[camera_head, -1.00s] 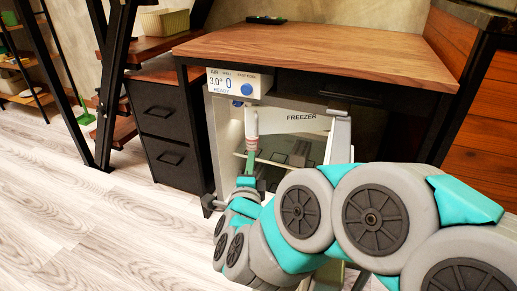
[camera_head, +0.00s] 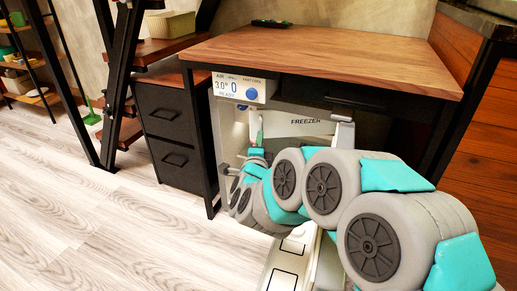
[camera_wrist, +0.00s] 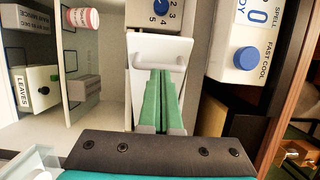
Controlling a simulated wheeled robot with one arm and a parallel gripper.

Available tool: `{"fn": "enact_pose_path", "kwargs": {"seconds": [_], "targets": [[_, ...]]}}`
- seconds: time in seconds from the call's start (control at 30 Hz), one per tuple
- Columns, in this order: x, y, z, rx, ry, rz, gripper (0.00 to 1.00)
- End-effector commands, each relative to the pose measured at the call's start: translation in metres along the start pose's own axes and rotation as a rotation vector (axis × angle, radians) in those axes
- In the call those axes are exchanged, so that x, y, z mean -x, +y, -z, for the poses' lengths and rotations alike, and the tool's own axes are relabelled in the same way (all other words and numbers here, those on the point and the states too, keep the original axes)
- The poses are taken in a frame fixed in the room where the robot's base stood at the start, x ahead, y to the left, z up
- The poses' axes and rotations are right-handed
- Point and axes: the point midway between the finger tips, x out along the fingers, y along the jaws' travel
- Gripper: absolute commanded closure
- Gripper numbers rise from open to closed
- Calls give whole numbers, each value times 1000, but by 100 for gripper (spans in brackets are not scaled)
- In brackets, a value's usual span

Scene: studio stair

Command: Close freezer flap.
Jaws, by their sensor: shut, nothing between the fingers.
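The white freezer flap, lettered FREEZER (camera_head: 305,122), is high in the open fridge under the wooden top. I cannot tell from this angle how far it stands open. My gripper (camera_head: 259,125) is at the flap's left end, below the control panel, with its fingers pointing up. In the wrist view my gripper (camera_wrist: 161,75) has its green fingers together and empty, in front of a white piece with a rounded bar (camera_wrist: 158,62). That piece seems to be part of the flap; whether the fingertips touch it is unclear. My arm hides much of the fridge's interior.
The control panel (camera_head: 240,88) with a blue knob is just above left; a numbered dial (camera_wrist: 160,8) shows too. Fridge shelves hold a LEAVES box (camera_wrist: 35,88) and a pink-labelled jar (camera_wrist: 82,18). A dark drawer cabinet (camera_head: 170,125) stands left. Floor at left is clear.

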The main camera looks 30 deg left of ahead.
Motion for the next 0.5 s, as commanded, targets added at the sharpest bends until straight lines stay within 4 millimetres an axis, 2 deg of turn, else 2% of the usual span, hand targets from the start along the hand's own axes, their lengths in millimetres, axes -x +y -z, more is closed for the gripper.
{"fn": "enact_pose_path", "kwargs": {"seconds": [0.2, 0.5], "targets": [[-13, 0, 1, 1, 2, 1, 100], [-14, 0, 0, 1, 1, 0, 100]]}}
